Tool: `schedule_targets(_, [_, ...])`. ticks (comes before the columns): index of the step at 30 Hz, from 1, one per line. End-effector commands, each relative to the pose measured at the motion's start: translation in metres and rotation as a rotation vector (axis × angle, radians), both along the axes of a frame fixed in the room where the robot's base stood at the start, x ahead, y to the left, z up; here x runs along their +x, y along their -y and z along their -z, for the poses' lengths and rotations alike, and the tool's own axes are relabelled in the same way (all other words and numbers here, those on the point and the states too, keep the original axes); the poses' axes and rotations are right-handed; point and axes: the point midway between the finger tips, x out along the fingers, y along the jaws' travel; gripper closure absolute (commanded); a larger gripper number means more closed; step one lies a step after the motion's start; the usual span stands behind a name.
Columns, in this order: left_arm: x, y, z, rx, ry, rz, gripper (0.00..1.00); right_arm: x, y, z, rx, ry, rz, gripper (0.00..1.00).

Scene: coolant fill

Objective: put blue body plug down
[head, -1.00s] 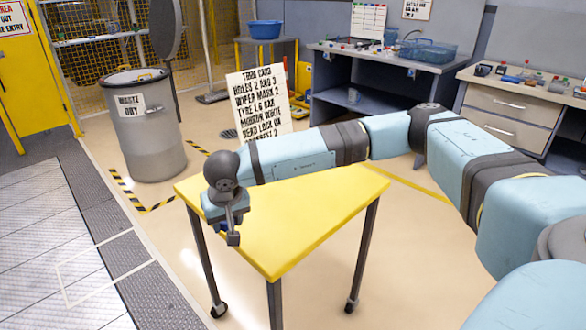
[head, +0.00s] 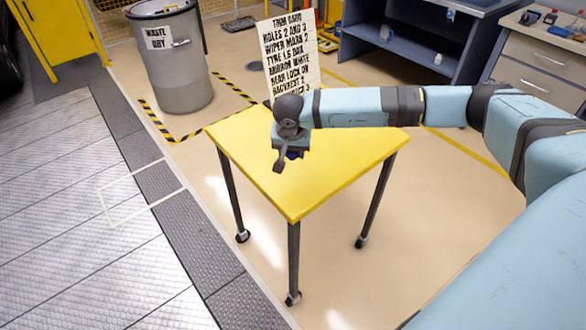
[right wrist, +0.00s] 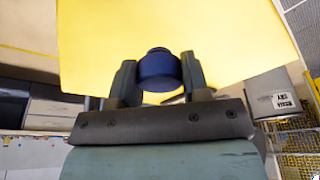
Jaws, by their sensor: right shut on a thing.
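The blue body plug (right wrist: 158,66) is a short dark blue round piece. In the right wrist view it sits between the two fingers of my right gripper (right wrist: 158,78), which is shut on it. In the head view my right gripper (head: 284,162) points down over the left part of the yellow table (head: 320,180). Only a little of the plug (head: 294,154) shows there, mostly hidden by the gripper. I cannot tell whether the plug touches the table top. My left gripper is not in view.
The yellow top is otherwise bare. A grey waste bin (head: 178,70) stands behind left and a lettered board (head: 290,50) behind the table. A blue-grey workbench (head: 410,45) and a drawer unit (head: 540,65) stand at the back right. A striped floor line runs near the bin.

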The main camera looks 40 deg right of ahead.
Motion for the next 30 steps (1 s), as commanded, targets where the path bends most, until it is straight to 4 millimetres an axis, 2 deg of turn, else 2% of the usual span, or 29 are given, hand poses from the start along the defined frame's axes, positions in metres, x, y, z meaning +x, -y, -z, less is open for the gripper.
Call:
schedule_targets(1, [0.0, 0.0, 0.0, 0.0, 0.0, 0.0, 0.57, -0.001, 0.0, 0.013, 0.0, -0.004, 0.001, 0.73])
schedule_targets(3, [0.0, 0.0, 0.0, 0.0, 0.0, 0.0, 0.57, 0.0, 0.0, 0.025, -0.001, -0.002, 0.001, 0.73])
schedule_targets(11, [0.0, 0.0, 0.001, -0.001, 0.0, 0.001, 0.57, 0.0, 0.0, 0.046, 0.0, -0.001, 0.0, 0.73])
schedule_targets(18, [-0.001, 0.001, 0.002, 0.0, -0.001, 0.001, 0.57, 0.0, 0.0, 0.08, 0.001, -0.002, 0.001, 0.73])
schedule_targets(30, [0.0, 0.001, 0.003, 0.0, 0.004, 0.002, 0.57, 0.0, 0.0, 0.088, 0.0, 0.0, 0.0, 0.73])
